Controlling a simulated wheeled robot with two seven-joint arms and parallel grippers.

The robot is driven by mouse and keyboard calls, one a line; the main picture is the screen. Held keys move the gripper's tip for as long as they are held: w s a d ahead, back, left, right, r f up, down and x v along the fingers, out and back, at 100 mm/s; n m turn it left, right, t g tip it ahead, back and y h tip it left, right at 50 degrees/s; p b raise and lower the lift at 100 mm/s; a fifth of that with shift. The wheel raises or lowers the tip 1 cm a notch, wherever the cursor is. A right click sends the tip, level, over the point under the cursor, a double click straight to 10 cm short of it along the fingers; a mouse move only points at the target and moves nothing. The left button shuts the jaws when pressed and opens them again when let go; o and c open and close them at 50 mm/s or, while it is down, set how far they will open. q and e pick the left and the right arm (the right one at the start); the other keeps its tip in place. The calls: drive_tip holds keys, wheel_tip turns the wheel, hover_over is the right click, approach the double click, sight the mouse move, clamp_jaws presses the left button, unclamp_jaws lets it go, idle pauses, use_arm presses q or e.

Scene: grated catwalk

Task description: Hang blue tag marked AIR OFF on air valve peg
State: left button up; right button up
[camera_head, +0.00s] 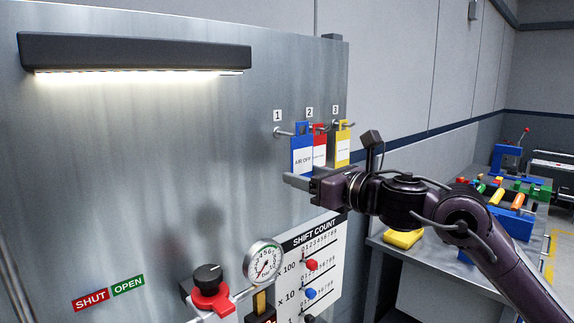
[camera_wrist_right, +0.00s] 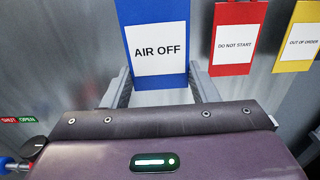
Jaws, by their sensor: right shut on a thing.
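The blue tag (camera_head: 302,142) has a white label reading AIR OFF, which also shows in the wrist view (camera_wrist_right: 157,48). It is upright in front of the panel beside peg 1 (camera_head: 283,132). I cannot tell whether it touches that peg. My right gripper (camera_head: 299,181) is shut on the tag's lower part, with a finger on each side in the wrist view (camera_wrist_right: 160,90). A black knob (camera_head: 208,274) on a red body stands lower on the panel, right of the SHUT (camera_head: 90,299) and OPEN (camera_head: 128,285) labels. I cannot make out a peg there. My left gripper is not in view.
A red DO NOT START tag (camera_wrist_right: 237,40) and a yellow OUT OF ORDER tag (camera_wrist_right: 299,40) hang just right of the blue one. A gauge (camera_head: 263,260) and a shift count board (camera_head: 325,262) sit below. A workbench (camera_head: 440,255) with several items is at right.

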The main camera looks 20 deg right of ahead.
drive_tip(key=shift+b+v, duration=1.7)
drive_tip(key=shift+v, duration=0.05)
drive_tip(key=shift+s+d, duration=0.1)
drive_tip(key=shift+s, duration=0.1)
drive_tip(key=shift+f, duration=0.1)
